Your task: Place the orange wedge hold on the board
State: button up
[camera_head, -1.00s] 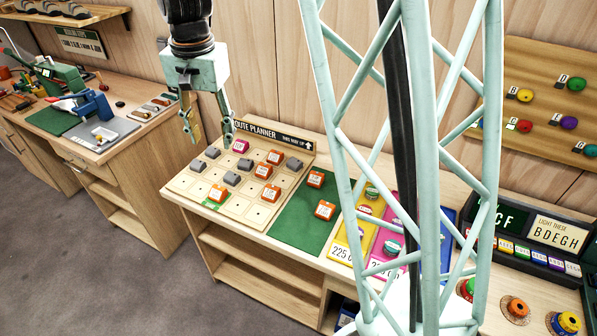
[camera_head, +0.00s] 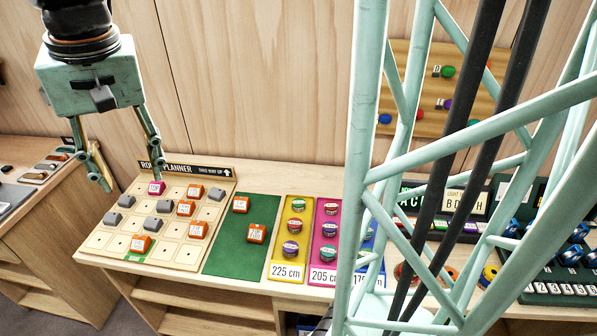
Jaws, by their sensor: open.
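The route planner board (camera_head: 106,241) is a tan grid with a black title strip along its back. Several orange wedge holds (camera_head: 141,243) and several grey holds (camera_head: 112,218) sit on its squares, with one magenta hold (camera_head: 156,187) at the back left. Two more orange wedge holds lie on the green mat (camera_head: 225,262) to the right: one at the back (camera_head: 241,204) and one nearer the middle (camera_head: 257,233). My gripper (camera_head: 132,160) is open and empty, with its fingers hanging above and behind the board's back left part.
A yellow panel marked 225 cm (camera_head: 287,271) and a magenta panel marked 205 cm (camera_head: 321,275) carry round pieces right of the mat. My pale green lattice column covers much of the right side. Another bench (camera_head: 45,200) stands at left.

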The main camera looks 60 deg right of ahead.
jog(key=s+r+n+t, duration=0.1)
jog(key=s+r+n, duration=0.1)
jog(key=s, duration=1)
jog(key=s+r+n, duration=0.2)
jog(key=s+n, duration=0.1)
jog(key=s, duration=0.9)
jog(key=shift+s+r+t, duration=0.2)
jog(key=shift+r+t, duration=0.1)
jog(key=shift+t, duration=0.1)
